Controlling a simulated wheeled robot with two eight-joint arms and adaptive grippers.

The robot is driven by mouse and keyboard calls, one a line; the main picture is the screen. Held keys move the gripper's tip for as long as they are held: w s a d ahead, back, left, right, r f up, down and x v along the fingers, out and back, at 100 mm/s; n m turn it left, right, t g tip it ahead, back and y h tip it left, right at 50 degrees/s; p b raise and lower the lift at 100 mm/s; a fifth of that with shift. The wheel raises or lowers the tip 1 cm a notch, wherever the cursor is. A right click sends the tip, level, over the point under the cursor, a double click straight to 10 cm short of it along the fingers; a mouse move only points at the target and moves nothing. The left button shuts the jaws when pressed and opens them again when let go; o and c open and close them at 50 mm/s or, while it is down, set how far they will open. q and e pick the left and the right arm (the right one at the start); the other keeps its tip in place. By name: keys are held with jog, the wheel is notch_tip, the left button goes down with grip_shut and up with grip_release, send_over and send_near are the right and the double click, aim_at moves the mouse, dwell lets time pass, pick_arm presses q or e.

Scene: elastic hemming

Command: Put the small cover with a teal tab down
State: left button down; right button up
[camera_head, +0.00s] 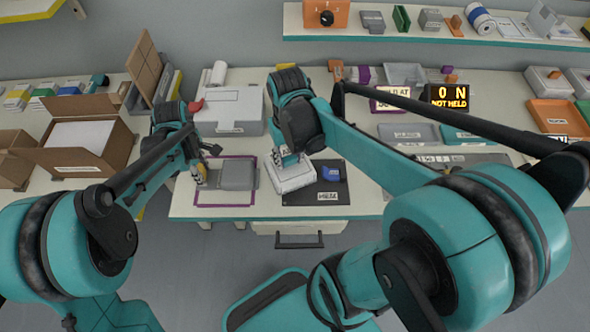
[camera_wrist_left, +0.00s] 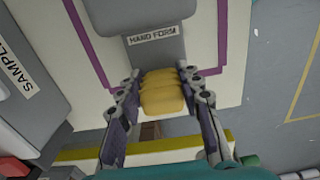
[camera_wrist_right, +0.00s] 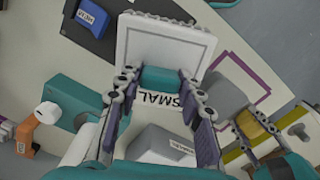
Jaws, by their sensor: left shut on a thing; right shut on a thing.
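The small white cover (camera_head: 293,178) has a teal tab (camera_wrist_right: 162,78) and a partly hidden label starting "SMAL". My right gripper (camera_head: 287,158) is shut on the teal tab; it also shows in the right wrist view (camera_wrist_right: 158,95). In the head view the cover overlaps the left edge of a dark mat (camera_head: 310,196); I cannot tell whether it touches the table. My left gripper (camera_head: 199,179) is shut on the yellow tab (camera_wrist_left: 162,92) of the grey hand form (camera_wrist_left: 155,50), which lies within a purple outline (camera_head: 197,192).
A blue block (camera_head: 330,173) sits on the dark mat, right of the cover. A grey case (camera_head: 228,112) stands behind. A cardboard box (camera_head: 85,140) is at left. A display (camera_head: 446,97) reads "NOT HELD". The table's front edge is close to the cover.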

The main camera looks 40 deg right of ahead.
aim_at(290, 164)
jog(key=shift+f, duration=2.7)
jog(key=shift+f, duration=0.1)
jog(key=o, duration=1.2)
notch_tip(290, 164, up, 12)
jog(key=shift+f, duration=0.1)
jog(key=s+a+f+n+t, duration=0.1)
jog(key=a+n+t, duration=0.1)
jog(key=a+t, duration=0.5)
jog(key=shift+a+f, duration=0.25)
jog(key=shift+a, duration=0.15)
